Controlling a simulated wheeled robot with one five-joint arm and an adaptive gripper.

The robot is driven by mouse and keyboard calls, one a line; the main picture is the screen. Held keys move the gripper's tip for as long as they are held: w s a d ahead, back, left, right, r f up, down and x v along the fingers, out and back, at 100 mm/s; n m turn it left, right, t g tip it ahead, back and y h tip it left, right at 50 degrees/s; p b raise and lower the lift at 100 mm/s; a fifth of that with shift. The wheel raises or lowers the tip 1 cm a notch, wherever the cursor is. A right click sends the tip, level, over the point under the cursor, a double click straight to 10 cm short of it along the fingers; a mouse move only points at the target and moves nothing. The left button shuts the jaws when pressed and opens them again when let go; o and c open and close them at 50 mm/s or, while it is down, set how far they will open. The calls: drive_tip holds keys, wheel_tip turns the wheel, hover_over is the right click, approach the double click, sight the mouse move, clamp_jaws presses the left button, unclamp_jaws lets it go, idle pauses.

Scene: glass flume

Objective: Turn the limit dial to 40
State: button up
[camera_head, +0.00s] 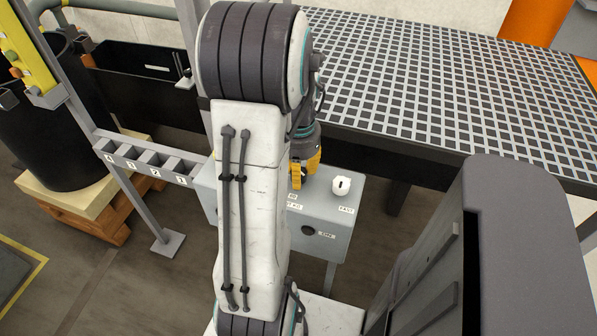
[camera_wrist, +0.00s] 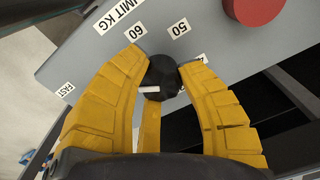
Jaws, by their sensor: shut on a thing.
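The limit dial is a black knob (camera_wrist: 161,75) with a white mark, on the sloping face of a grey control box (camera_head: 335,215). My gripper (camera_wrist: 163,70) is shut on it, with one yellow finger on each side. The white mark lies on the knob's lower left in the wrist view; the number it points to is unclear. Labels "60" (camera_wrist: 135,32) and "50" (camera_wrist: 179,27) show beyond the fingertips, and a label starting with 4 is partly covered by the right finger. In the head view my gripper (camera_head: 305,172) is over the box and the dial is hidden.
A red round button (camera_wrist: 253,8) is close to the dial. A white knob (camera_head: 341,186) stands near the "FAST" label (camera_head: 347,209). A grating-topped table (camera_head: 450,100) is behind the box, and a numbered rack (camera_head: 150,160) is to its left.

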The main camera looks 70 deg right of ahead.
drive_tip(key=shift+f, duration=0.1)
drive_tip(key=o, duration=1.2)
drive_tip(key=shift+r, duration=0.2)
wheel_tip(320, 180, up, 12)
drive_tip(key=shift+f, duration=0.15)
idle(0.6)
